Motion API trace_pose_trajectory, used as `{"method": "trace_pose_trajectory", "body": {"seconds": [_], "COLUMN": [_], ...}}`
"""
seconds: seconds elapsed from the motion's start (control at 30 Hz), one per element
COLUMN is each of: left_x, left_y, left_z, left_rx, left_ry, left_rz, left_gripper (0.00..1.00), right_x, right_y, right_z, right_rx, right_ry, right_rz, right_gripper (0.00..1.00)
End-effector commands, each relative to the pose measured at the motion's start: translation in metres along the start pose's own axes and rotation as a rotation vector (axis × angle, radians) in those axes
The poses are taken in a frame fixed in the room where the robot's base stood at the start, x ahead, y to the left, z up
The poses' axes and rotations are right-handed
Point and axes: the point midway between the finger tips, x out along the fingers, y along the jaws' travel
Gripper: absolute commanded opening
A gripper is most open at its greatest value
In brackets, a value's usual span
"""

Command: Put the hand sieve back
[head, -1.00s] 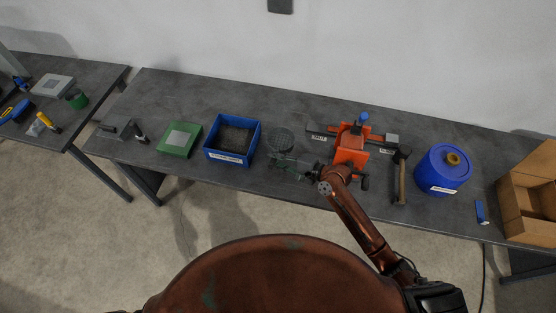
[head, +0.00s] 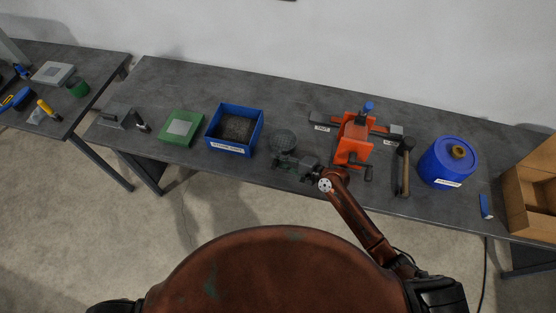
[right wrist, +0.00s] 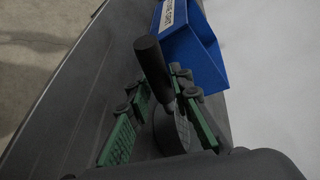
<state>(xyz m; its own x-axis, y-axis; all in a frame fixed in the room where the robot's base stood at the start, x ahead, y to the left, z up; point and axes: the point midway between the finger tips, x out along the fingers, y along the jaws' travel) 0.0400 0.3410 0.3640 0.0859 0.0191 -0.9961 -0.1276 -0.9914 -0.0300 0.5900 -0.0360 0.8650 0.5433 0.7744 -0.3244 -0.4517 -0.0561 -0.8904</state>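The hand sieve (head: 283,141) is a dark round mesh piece on the table, right of the blue bin. The green-padded fingers are apart, and I see no grip on the handle. My left gripper is out of view.
A blue labelled bin (head: 210,143) stands left of the sieve, with a green box (head: 166,139) beyond. An orange vise-like device (head: 352,146), a hammer (head: 403,172) and a blue drum (head: 443,172) stand right. A cardboard box (head: 519,201) is at the far right.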

Motion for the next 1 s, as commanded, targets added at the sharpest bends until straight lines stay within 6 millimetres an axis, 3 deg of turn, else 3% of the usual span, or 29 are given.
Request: {"method": "trace_pose_trajectory", "body": {"seconds": [0.23, 0.57, 0.77, 1.0], "left_x": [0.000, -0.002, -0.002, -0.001], "left_y": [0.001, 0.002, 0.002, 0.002], "left_z": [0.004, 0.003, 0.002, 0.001], "left_rx": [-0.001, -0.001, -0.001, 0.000], "left_ry": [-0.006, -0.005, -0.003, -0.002], "left_rz": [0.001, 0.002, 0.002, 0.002], "left_gripper": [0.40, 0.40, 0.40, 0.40], "right_x": [0.000, -0.003, -0.033, -0.084], "right_y": [0.000, -0.002, -0.001, 0.000], "right_z": [0.000, 0.001, 0.000, 0.000], "right_rx": [0.000, -0.001, -0.002, -0.001], "right_ry": [0.000, 0.001, 0.002, 0.002], "right_rz": [0.001, 0.001, 0.003, 0.004], "right_gripper": [0.36, 0.36, 0.36, 0.36]}}
